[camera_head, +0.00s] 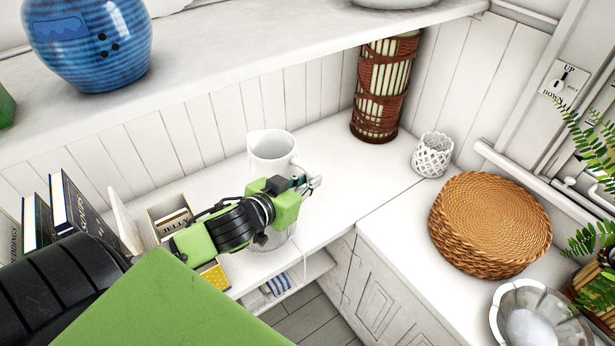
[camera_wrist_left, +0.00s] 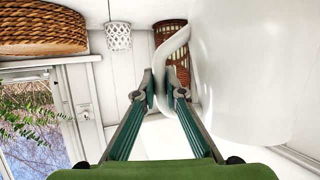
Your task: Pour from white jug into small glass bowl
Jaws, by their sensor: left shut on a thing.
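The white jug (camera_head: 270,148) is upright at the back of the white counter, behind my left gripper (camera_head: 312,184). In the left wrist view the jug body (camera_wrist_left: 245,70) fills the right side. Its curved handle (camera_wrist_left: 168,52) passes between the fingers of my left gripper (camera_wrist_left: 164,95), which is shut on it. A clear glass bowl (camera_head: 272,239) shows partly below the gripper on the counter, its upper part hidden by the gripper. I cannot tell whether the jug's base touches the counter. My right gripper is not in view.
A jelly box (camera_head: 168,220) and books (camera_head: 80,215) stand left of the gripper. A woven round tray (camera_head: 490,225), a white lattice holder (camera_head: 432,155), a fluted bowl (camera_head: 535,318) and a wicker-wrapped vase (camera_head: 384,90) are to the right. A shelf with a blue vase (camera_head: 90,40) overhangs the back.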

